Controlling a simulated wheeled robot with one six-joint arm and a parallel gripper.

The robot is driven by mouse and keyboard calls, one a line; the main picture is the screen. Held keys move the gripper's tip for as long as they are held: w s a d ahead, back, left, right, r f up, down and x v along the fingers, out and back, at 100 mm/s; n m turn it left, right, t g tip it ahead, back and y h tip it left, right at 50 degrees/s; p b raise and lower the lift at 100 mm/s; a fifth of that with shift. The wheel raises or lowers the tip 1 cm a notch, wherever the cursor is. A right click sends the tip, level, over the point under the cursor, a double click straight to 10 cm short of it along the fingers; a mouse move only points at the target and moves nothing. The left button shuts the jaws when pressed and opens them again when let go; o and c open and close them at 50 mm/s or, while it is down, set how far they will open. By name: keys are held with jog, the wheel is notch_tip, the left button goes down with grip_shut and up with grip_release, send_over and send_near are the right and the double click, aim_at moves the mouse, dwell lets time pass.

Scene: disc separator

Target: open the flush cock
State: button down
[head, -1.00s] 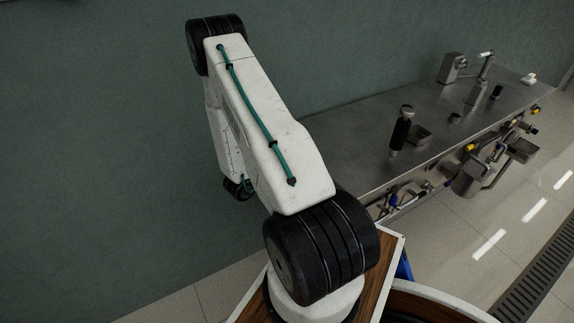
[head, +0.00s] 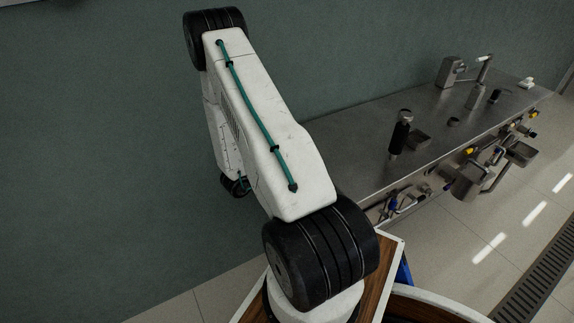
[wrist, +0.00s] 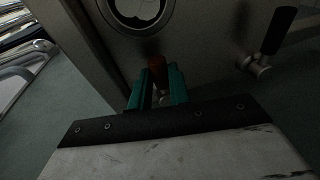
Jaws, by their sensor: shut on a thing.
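In the wrist view a red-brown handle (wrist: 157,70) stands between the green fingers of my gripper (wrist: 158,88). My gripper is shut on this handle. I take the handle to be the flush cock's; its lower part and its valve body are hidden by the fingers. The handle is in front of a grey metal panel (wrist: 100,42). In the head view my arm hides the gripper, and I cannot pick out the flush cock there.
A second valve with a black handle (wrist: 279,30) is at the right in the wrist view. A round port (wrist: 139,10) is above the red-brown handle. A steel bench (head: 350,147) with fittings stands along the green wall. Open tiled floor lies at the right.

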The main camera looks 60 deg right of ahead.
jog(key=c, duration=1.3)
grip_release()
jog(key=shift+a, duration=0.1)
jog(key=v, duration=0.7)
jog(key=shift+a, duration=0.3)
jog(key=shift+w, duration=0.15)
